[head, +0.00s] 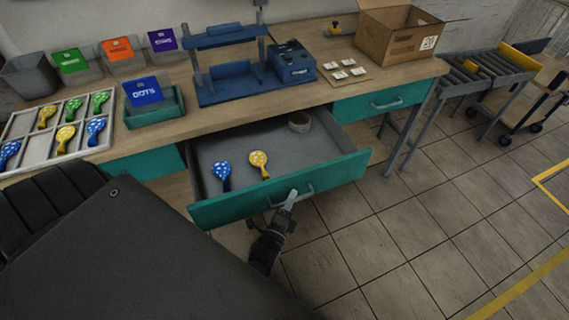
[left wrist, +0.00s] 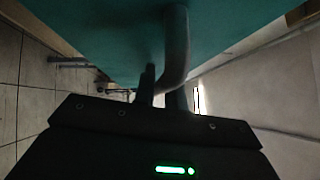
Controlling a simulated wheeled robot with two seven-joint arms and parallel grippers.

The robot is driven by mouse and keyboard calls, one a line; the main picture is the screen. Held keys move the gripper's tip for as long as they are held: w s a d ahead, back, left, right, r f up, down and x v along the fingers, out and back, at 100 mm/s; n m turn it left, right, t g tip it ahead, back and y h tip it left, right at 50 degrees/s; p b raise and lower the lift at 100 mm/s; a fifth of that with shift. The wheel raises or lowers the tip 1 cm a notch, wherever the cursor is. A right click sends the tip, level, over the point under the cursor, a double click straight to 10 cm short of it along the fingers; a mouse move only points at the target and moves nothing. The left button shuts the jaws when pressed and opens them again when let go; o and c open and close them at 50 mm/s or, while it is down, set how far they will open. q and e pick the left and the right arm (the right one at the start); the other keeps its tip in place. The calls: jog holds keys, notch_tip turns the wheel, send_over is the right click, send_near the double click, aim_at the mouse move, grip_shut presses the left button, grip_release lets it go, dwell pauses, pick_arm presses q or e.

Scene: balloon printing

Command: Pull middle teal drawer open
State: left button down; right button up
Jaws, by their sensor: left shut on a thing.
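The middle teal drawer (head: 280,190) is pulled well out from under the workbench, and its grey interior shows. A blue dotted balloon (head: 222,176), a yellow dotted balloon (head: 259,162) and a pale roll (head: 299,122) lie inside it. My left gripper (head: 290,200) is at the grey bar handle (head: 308,191) on the drawer's front. In the left wrist view the fingers (left wrist: 160,88) are shut around the handle bar (left wrist: 177,45), close to the teal front (left wrist: 100,35). My right gripper is not in view.
The wooden workbench (head: 235,105) carries a sorting tray (head: 38,140), a blue press (head: 225,82) and a cardboard box (head: 395,35). Another teal drawer (head: 365,104) is shut at right. Tiled floor (head: 420,220) is clear at right.

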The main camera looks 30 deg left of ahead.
pick_arm(q)
jog(key=shift+s+d, duration=0.2)
jog(key=shift+d, duration=0.3)
jog(key=shift+s+d, duration=0.15)
jog(key=shift+d, duration=0.3)
jog(key=c, duration=1.8)
grip_release()
jog(key=o, duration=0.3)
jog(key=shift+w+f, duration=0.1)
jog(key=shift+w, duration=0.2)
jog(key=shift+o, duration=0.2)
jog(key=b+v, duration=0.1)
jog(key=v, duration=1)
jog(key=shift+a+b, duration=0.2)
jog(key=shift+b, duration=0.2)
